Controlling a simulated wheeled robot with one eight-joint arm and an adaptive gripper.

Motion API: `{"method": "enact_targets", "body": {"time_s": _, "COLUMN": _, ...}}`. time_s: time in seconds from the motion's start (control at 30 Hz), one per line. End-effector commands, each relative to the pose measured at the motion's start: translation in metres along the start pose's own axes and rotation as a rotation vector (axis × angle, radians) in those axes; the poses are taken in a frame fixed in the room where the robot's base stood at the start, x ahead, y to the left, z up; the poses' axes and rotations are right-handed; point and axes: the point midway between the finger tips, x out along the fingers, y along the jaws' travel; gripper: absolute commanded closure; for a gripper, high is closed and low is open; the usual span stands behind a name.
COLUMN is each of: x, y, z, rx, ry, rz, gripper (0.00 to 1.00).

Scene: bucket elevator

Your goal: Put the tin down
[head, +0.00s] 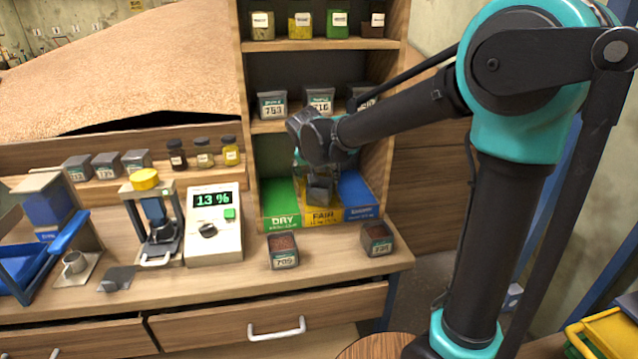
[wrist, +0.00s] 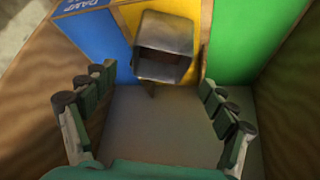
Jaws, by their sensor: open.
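A small dark grey tin (head: 320,191) is at the yellow FAIR section (head: 322,217) of the sorting bay, between the green DRY section (head: 281,205) and the blue section (head: 357,196). In the wrist view the tin (wrist: 165,47) shows its open top and lies beyond my fingertips, against the yellow. My gripper (wrist: 157,95) is open, with its fingers spread wide and nothing between them. In the head view my gripper (head: 315,168) is just above the tin and partly hides the bay.
Two labelled tins, one (head: 283,251) and another (head: 377,239), stand on the bench in front. A moisture meter (head: 213,225) reading 13 % is to the left. Shelves with tins (head: 320,103) rise above my gripper, and the wooden side panels (head: 255,170) are close.

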Motion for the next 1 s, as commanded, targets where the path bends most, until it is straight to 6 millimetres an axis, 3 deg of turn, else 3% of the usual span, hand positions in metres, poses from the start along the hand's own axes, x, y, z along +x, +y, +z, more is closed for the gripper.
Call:
{"method": "enact_targets", "body": {"time_s": 0.2, "x": -0.042, "y": 0.0, "z": 0.001, "rx": -0.001, "ry": -0.001, "rz": 0.0, "gripper": 0.15}}
{"method": "enact_targets", "body": {"time_s": 0.4, "x": -0.061, "y": 0.0, "z": 0.0, "rx": -0.001, "ry": -0.001, "rz": 0.0, "gripper": 0.15}}
{"method": "enact_targets", "body": {"time_s": 1.0, "x": -0.065, "y": 0.0, "z": 0.0, "rx": 0.0, "ry": -0.001, "rz": 0.0, "gripper": 0.15}}
